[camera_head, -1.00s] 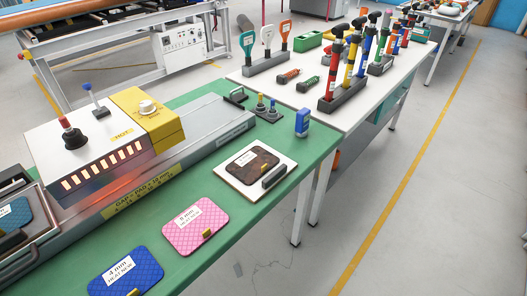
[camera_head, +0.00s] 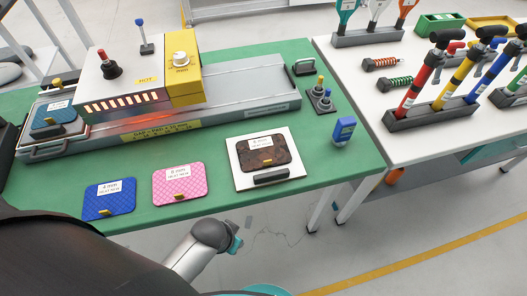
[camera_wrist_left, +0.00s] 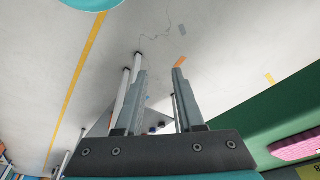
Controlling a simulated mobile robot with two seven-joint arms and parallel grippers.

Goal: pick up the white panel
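The white panel (camera_head: 242,180) lies flat on the green bench top near its front right edge in the head view. A dark brown pad (camera_head: 264,152) with a label lies on it, and a black handle (camera_head: 271,177) is along its front side. My left gripper (camera_wrist_left: 160,72) is open in the left wrist view, with two grey fingers apart and nothing seen held between them. In the head view a grey arm link with teal shows off the bench's front edge, apart from the panel; fingertips are not clear there. My right gripper is not in view.
A pink pad (camera_head: 179,183) and a blue pad (camera_head: 109,199) lie left of the panel. A heater machine (camera_head: 130,85) stands behind them. A blue bottle (camera_head: 343,131) is at right. A white table (camera_head: 440,140) with coloured pumps stands further right. Floor in front is clear.

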